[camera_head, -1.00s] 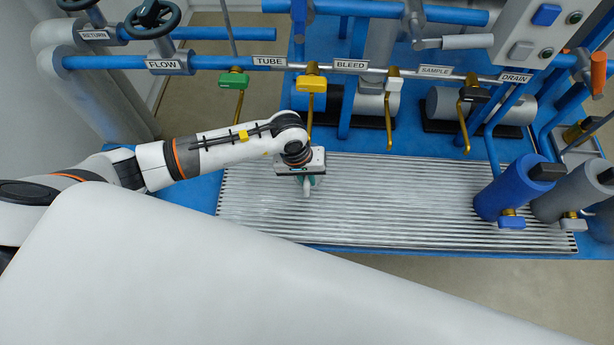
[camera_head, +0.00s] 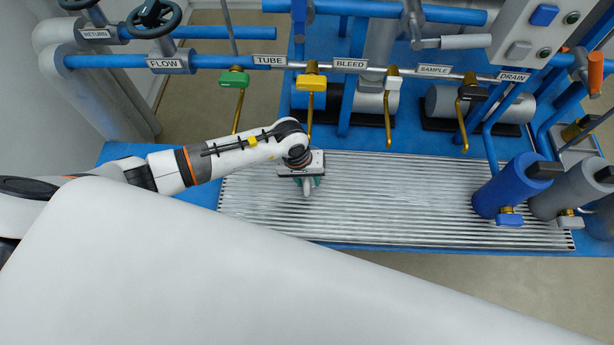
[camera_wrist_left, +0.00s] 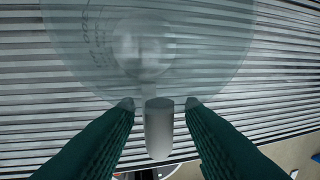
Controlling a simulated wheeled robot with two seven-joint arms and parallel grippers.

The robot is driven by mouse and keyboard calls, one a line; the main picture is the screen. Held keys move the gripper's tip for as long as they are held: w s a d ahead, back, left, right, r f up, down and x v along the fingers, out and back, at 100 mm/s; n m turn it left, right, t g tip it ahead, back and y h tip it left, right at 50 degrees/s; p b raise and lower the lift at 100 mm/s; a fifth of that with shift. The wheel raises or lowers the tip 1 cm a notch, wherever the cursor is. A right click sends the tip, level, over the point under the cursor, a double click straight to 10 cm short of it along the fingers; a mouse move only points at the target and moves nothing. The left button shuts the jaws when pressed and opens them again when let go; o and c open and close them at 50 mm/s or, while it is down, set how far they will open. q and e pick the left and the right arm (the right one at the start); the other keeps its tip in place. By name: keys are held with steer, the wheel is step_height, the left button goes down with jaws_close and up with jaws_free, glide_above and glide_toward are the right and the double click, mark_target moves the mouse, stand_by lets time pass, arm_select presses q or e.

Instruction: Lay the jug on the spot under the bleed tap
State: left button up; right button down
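The jug (camera_wrist_left: 215,45) is clear and see-through in the left wrist view, with marks on its wall and grate slats showing through it. Its pale handle (camera_wrist_left: 158,128) lies between the two teal fingers of my left gripper (camera_wrist_left: 160,104), with a narrow gap on each side. In the head view my left gripper (camera_head: 307,183) is low over the grate, fingers spread around the handle; the jug's clear body is hard to make out there. The bleed tap (camera_head: 311,83), apparently the yellow-handled one left of the BLEED label, has its brass spout above the gripper. My right gripper is not seen.
The metal grate (camera_head: 400,205) is bare to the right. Green (camera_head: 233,79), white (camera_head: 393,83) and black (camera_head: 473,92) taps hang along the same pipe. Blue (camera_head: 508,187) and grey (camera_head: 570,190) cylinders stand at the grate's right end.

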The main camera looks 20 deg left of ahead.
arm_select(q)
steer(key=shift+r, duration=0.1)
steer(key=shift+r, duration=0.2)
step_height(320, 180, up, 12)
steer(key=a+b, duration=0.1)
steer(key=a, duration=0.1)
steer(key=shift+s+f+b, duration=0.25)
steer(key=shift+s+b, duration=0.1)
steer(key=shift+b, duration=0.05)
steer(key=shift+a, duration=0.1)
